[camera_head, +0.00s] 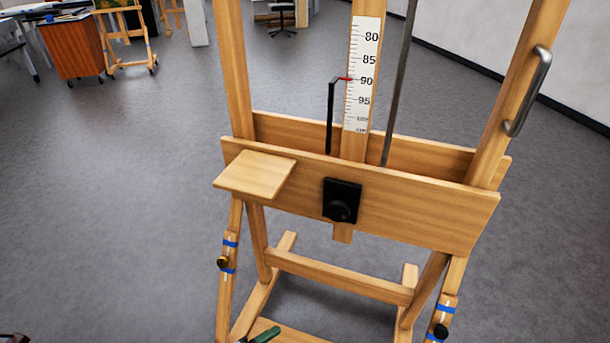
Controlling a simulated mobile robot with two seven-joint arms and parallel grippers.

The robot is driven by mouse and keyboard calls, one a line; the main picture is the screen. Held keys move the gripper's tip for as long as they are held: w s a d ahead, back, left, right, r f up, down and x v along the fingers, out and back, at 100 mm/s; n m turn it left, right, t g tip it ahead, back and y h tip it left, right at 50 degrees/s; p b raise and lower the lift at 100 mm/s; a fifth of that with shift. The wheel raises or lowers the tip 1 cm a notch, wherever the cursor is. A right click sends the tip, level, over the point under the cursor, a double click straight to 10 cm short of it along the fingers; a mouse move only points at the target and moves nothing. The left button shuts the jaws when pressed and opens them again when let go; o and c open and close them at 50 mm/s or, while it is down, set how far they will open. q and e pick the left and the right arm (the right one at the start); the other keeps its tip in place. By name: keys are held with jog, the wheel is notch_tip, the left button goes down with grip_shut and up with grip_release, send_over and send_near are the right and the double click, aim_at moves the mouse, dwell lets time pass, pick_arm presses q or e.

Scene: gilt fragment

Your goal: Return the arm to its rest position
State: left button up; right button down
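Neither of my grippers nor either arm shows clearly in the head view. A wooden easel (420,207) stands upright in front of me. A metal handle (527,91) is on the right upright.
A green-and-dark object (264,335) lies low at the easel's base, cut by the bottom edge. An orange cabinet (75,48) and a smaller easel (128,65) stand at the far left. Grey floor (110,190) left of the easel is clear.

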pick_arm(q)
jog(key=s+a+r+n+y+p, duration=0.1)
jog(key=s+a+r+n+y, duration=0.1)
jog(key=s+a+n, duration=0.2)
jog(key=s+a+r+n+y+p, duration=0.2)
jog(key=s+a+n+y, duration=0.1)
jog(key=s+n, duration=0.7)
jog(key=s+a+r+n+g+y+p, duration=0.1)
jog(key=s+a+n, duration=0.4)
jog(key=s, duration=0.6)
notch_tip(320, 180, up, 2)
jog(key=n+y+p, duration=0.1)
jog(key=n, duration=0.1)
jog(key=shift+s+n, duration=0.25)
jog(key=shift+n, duration=0.05)
pick_arm(e)
jog(key=w+r+t, duration=0.1)
jog(key=w+r, duration=0.3)
jog(key=r, duration=0.3)
jog(key=shift+w+d+r+t, duration=0.15)
jog(key=shift+d+r+t, duration=0.05)
jog(key=shift+d+t, duration=0.15)
